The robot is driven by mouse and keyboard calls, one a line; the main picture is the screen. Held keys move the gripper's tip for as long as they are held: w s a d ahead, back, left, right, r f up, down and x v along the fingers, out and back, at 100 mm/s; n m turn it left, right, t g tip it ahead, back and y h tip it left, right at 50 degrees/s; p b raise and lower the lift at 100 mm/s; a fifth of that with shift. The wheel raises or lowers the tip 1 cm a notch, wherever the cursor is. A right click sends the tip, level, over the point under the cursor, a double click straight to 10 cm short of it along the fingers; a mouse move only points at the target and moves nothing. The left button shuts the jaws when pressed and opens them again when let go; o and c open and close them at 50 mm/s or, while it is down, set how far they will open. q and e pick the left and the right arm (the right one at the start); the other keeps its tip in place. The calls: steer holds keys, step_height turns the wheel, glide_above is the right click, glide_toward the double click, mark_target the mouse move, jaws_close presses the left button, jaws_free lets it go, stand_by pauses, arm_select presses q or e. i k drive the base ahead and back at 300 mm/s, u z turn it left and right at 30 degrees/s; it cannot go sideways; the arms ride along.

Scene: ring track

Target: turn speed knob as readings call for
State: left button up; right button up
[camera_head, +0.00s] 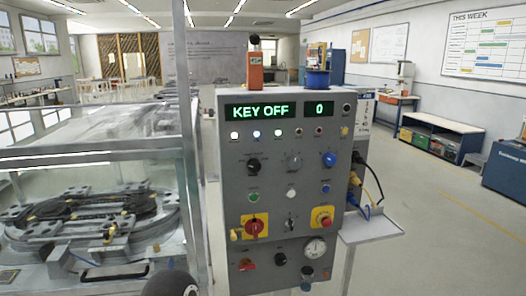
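A grey control panel (270,190) stands upright in the middle. Its green display (262,112) reads "KEY OFF", and a smaller display (319,109) beside it reads "0". Below are a row of knobs: a black knob (253,165), a grey knob (293,161) and a blue knob (329,159). Their labels are too small to read, so I cannot tell which one is the speed knob. A key switch (291,224) sits between a red rotary switch (254,227) on yellow and a red stop button (322,219). Neither of my grippers shows.
A glass-walled enclosure (90,150) with a ring track (85,215) stands left of the panel. A small shelf (372,226) with cables juts out at the panel's right. A round gauge (315,248) is low on the panel. Open floor lies to the right.

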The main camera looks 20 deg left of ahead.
mark_target(293, 161)
steer(key=u, duration=0.25)
steer(key=i, duration=1)
steer(key=u, duration=0.3)
steer(key=k, duration=0.85)
steer(key=u, duration=0.2)
steer(key=i, duration=0.85)
steer(key=z, duration=0.1)
